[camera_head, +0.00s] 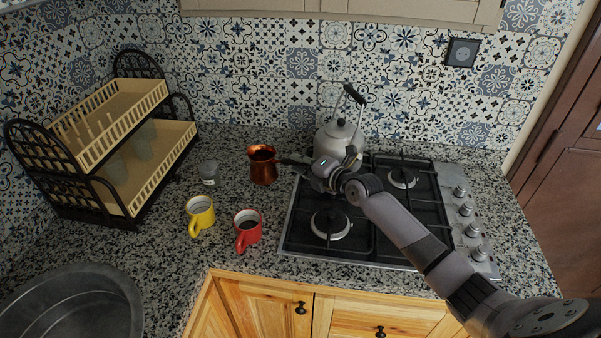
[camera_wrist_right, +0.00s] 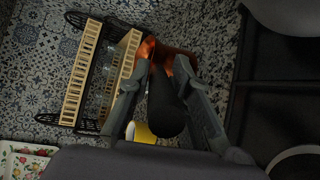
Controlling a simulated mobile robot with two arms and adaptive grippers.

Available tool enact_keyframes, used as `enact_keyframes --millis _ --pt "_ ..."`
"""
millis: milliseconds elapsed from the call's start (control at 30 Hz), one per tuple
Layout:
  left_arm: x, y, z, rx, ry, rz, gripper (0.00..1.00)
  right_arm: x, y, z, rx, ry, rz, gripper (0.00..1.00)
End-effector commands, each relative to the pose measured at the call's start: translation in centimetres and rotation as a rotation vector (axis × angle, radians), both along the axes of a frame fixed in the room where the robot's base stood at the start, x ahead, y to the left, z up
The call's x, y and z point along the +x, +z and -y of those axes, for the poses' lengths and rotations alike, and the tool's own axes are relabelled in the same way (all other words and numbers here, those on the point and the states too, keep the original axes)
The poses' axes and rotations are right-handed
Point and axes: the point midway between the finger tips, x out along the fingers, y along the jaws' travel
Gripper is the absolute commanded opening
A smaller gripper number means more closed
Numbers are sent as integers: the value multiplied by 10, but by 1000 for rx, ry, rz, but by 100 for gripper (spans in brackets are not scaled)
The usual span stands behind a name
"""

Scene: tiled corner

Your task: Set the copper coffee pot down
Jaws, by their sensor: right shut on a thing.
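The copper coffee pot (camera_head: 262,168) is upright over the counter, just left of the stove. I cannot tell whether its base touches the counter. Its dark handle points right, toward my right gripper (camera_head: 308,168). In the right wrist view, my right gripper (camera_wrist_right: 168,100) is shut on the dark handle, and the copper body (camera_wrist_right: 171,53) shows beyond the fingers. My left gripper is in neither view.
A glass (camera_head: 208,173), a yellow mug (camera_head: 201,220) and a red mug (camera_head: 249,237) with dark liquid stand near the pot. A grey kettle (camera_head: 335,143) is on the stove (camera_head: 290,245). A dish rack (camera_head: 125,208) and sink (camera_head: 75,310) are left.

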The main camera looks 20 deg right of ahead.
Motion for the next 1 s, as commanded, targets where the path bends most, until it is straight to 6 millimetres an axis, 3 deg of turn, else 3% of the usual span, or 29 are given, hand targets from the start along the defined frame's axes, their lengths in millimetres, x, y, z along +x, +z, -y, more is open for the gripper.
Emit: enact_keyframes --millis 233,700,733,1000 --pt "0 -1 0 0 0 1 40 0 -34 0 3 -1 0 0" --pt "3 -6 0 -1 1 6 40 0 -42 0 2 -1 3 0" --pt "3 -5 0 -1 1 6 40 -1 -43 0 0 0 -3 20" --pt "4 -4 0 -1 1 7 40 0 -43 0 0 0 -3 38"
